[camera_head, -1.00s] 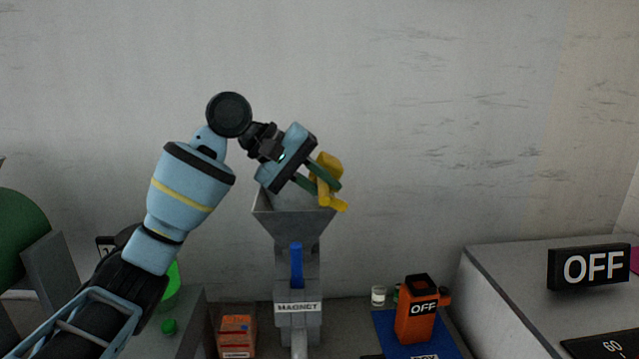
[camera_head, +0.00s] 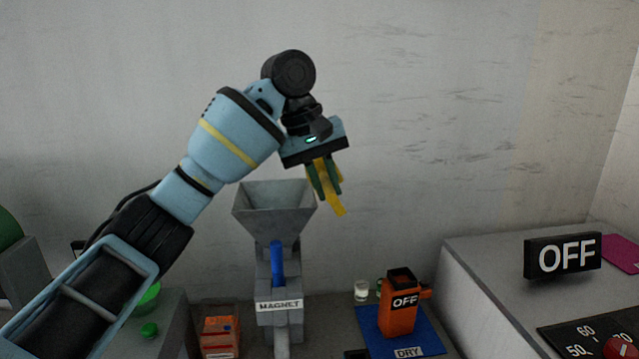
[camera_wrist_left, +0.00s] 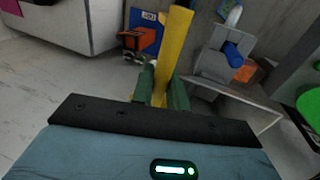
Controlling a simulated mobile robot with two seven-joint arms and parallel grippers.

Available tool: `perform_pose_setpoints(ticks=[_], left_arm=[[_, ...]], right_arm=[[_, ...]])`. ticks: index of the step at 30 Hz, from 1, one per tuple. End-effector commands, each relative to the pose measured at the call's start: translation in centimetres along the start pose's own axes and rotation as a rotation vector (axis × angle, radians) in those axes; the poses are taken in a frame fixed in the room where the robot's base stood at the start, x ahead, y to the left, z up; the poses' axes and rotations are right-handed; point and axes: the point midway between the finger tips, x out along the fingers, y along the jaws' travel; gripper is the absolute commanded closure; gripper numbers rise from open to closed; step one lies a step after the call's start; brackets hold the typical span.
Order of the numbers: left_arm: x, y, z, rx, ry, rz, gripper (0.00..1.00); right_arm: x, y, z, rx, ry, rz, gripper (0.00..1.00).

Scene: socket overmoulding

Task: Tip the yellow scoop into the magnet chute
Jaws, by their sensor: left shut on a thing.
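My left gripper (camera_head: 324,178) is shut on the yellow scoop (camera_head: 339,209) in the head view. The scoop hangs with its visible end pointing down, to the right of the magnet chute's funnel and apart from it in the picture. The magnet chute (camera_head: 275,197) is a grey funnel on a post labelled MAGNET, with a blue handle (camera_head: 278,264). In the left wrist view the scoop (camera_wrist_left: 174,60) stands between the green fingers, and the chute (camera_wrist_left: 222,62) is to its right. The scoop's contents cannot be seen. My right gripper is not in view.
An orange dryer (camera_head: 399,308) marked OFF stands on a blue mat (camera_head: 428,337), with a small glass jar (camera_head: 361,290) beside it. An orange box (camera_head: 220,332) is left of the chute. A grey cabinet (camera_head: 480,290) with an OFF sign (camera_head: 562,257) stands right.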

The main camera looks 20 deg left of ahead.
Motion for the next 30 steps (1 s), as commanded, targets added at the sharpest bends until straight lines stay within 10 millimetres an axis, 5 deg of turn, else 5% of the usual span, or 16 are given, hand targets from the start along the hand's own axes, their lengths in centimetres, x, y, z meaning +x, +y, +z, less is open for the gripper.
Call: perform_pose_setpoints(ticks=[30], left_arm=[[-0.2, 2.2, -0.1, 0.001, -0.001, -0.271, 1.00]], right_arm=[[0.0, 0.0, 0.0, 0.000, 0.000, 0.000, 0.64]])
